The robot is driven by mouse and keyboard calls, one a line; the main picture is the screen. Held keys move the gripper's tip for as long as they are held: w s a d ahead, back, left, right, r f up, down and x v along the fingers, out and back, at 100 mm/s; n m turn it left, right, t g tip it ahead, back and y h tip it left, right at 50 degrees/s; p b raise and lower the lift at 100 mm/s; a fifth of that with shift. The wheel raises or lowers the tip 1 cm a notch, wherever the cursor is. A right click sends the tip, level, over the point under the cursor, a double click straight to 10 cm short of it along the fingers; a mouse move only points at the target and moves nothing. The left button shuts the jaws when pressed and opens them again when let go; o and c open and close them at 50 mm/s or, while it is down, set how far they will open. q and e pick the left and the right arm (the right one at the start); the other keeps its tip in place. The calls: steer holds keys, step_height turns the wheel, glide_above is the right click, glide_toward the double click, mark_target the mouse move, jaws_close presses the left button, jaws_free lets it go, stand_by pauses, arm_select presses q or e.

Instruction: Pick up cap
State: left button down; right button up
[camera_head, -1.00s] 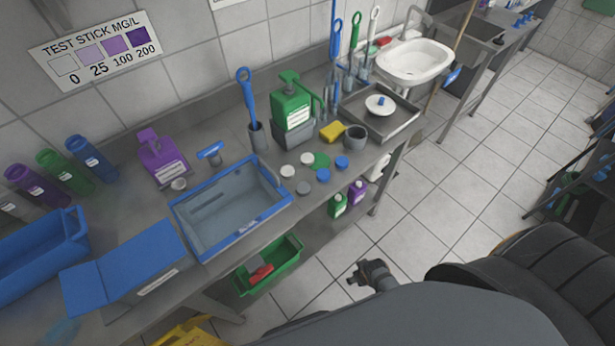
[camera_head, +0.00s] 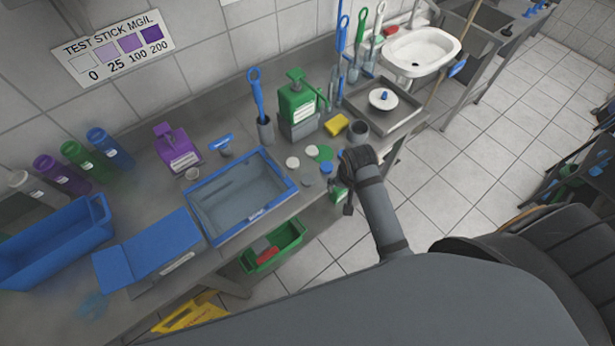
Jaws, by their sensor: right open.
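Several round caps lie on the steel counter to the right of the blue-rimmed basin. A white cap (camera_head: 292,163) is nearest the basin, with another white cap (camera_head: 312,151) behind it. A grey cap (camera_head: 308,180) lies in front, a blue cap (camera_head: 326,168) is to its right, and a flat green piece (camera_head: 324,153) lies behind. My right gripper (camera_head: 346,190) is at the counter's front edge, just right of the caps, pointing down and open. Its wrist covers part of the counter where another blue cap may be hidden. My left gripper is out of view.
The blue-rimmed basin (camera_head: 285,196) stands left of the caps. A green pump bottle (camera_head: 297,99), a yellow sponge (camera_head: 337,124) and a grey cup (camera_head: 358,132) stand behind them. A green crate (camera_head: 300,237) sits below the counter.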

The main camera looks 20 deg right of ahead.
steer(key=w+a+r+m+g, duration=0.25)
steer(key=w+a+m, duration=0.55)
steer(key=w, duration=0.4)
glide_above(308, 179)
steer(key=shift+t+y, duration=0.25)
steer(key=shift+y, duration=0.15)
step_height(308, 179, down, 4)
steer(key=shift+a+f, duration=0.1)
steer(key=shift+f, duration=0.1)
steer(key=shift+w+f, duration=0.15)
steer(key=shift+f, duration=0.1)
step_height(308, 179, down, 4)
steer(key=shift+f+b, duration=0.25)
steer(key=shift+b, duration=0.3)
steer(key=shift+f+b, duration=0.3)
steer(key=shift+f, duration=0.05)
steer(key=shift+r, duration=0.1)
steer(key=c, duration=0.8)
